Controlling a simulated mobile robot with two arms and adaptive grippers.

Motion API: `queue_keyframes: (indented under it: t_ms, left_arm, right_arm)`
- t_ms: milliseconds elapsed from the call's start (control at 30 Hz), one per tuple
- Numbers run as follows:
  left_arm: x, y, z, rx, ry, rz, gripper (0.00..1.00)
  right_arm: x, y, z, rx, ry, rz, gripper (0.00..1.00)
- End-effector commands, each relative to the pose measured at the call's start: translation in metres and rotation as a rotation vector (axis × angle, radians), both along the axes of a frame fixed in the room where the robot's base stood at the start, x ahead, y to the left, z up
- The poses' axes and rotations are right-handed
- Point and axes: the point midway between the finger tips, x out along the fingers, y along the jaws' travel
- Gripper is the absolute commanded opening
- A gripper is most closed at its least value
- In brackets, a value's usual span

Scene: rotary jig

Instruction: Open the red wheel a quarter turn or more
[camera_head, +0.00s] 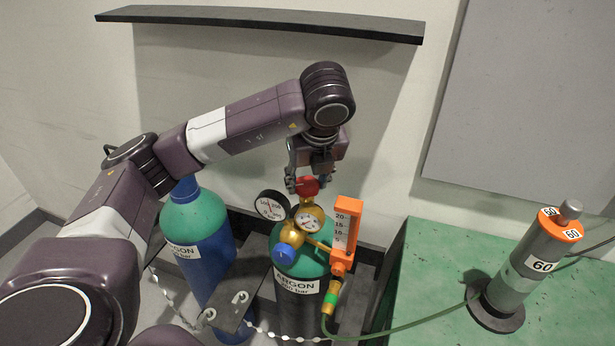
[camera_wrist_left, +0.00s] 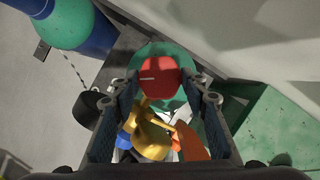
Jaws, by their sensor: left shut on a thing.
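The red wheel (camera_head: 307,186) sits on top of the brass regulator (camera_head: 311,212) on the green-shouldered argon cylinder (camera_head: 288,262). My left gripper (camera_head: 308,182) reaches down over the wheel from above and is shut on it. In the left wrist view the red wheel (camera_wrist_left: 160,80) shows between the two fingers of my left gripper (camera_wrist_left: 163,88), with a short white mark on its face pointing left. Parts of the wheel's sides are hidden by the fingers in the head view. My right gripper is not in view.
A gauge (camera_head: 271,206), a blue knob (camera_head: 289,250) and an orange flowmeter (camera_head: 344,232) crowd close around the wheel. A second argon cylinder (camera_head: 196,222) stands left. A chain hangs in front.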

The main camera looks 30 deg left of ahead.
Motion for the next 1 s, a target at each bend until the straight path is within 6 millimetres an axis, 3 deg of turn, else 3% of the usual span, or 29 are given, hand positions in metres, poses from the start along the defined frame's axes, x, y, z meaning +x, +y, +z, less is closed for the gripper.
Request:
queue_keyframes:
  t_ms: [400, 433, 567, 1000]
  left_arm:
    - [0.0003, -0.0005, -0.0002, -0.002, -0.001, 0.005, 0.16]
    - [0.0003, -0.0005, -0.0002, -0.002, -0.001, 0.005, 0.44]
    - [0.0003, -0.0004, -0.0002, -0.002, -0.001, 0.005, 0.58]
    - [-0.0006, -0.0021, 0.0063, -0.001, -0.002, 0.003, 0.58]
  right_arm:
    - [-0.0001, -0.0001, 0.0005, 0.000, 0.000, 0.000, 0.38]
    - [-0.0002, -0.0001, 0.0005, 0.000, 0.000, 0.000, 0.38]
    - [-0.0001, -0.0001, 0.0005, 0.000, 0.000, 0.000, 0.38]
    - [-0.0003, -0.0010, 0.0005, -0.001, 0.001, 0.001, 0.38]
